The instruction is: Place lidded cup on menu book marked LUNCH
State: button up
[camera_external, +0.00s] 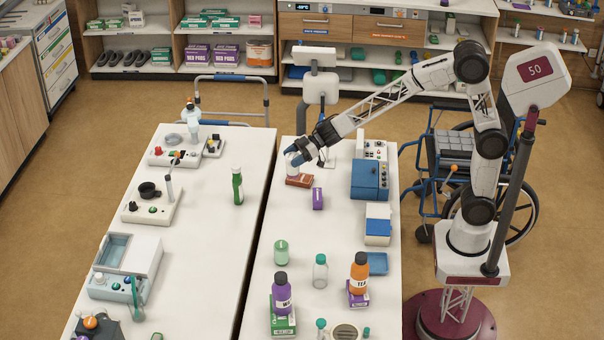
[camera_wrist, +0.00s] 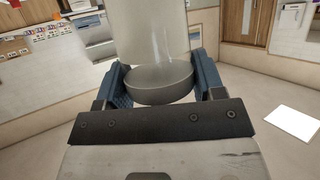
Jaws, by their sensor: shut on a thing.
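A pale, whitish cup (camera_wrist: 155,35) fills the middle of the wrist view, with a wider, rounded grey end toward me. My gripper (camera_wrist: 158,82) has its two blue fingers shut on the cup, one on each side. In the external view my gripper (camera_external: 301,154) is at the far left of the right table, and the cup (camera_external: 292,158) shows only partly beside the fingers. A small red-brown book (camera_external: 299,181) lies on the table just below the cup. Its lettering is too small to read. I cannot tell whether the cup touches it.
A blue-and-white device (camera_external: 370,180) is to the right. Several bottles, including an orange one (camera_external: 359,274), stand nearer the front. A gap separates the left table (camera_external: 215,220) from this one.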

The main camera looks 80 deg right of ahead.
jog(key=d+f+m+t+h, duration=0.1)
jog(key=d+f+m+h, duration=0.2)
jog(key=d, duration=0.9)
jog(key=d+f+m+t+h, duration=0.1)
jog(key=d+f+m+h, duration=0.2)
jog(key=d, duration=0.9)
notch_tip(320, 180, down, 4)
jog(key=shift+r+h, duration=0.15)
jog(key=shift+h, duration=0.35)
jog(key=shift+s, duration=0.1)
notch_tip(320, 180, down, 6)
jog(key=shift+f, duration=0.2)
jog(key=shift+f, duration=1.8)
jog(key=shift+f, duration=0.1)
jog(key=o, duration=1.1)
jog(key=shift+c, duration=0.2)
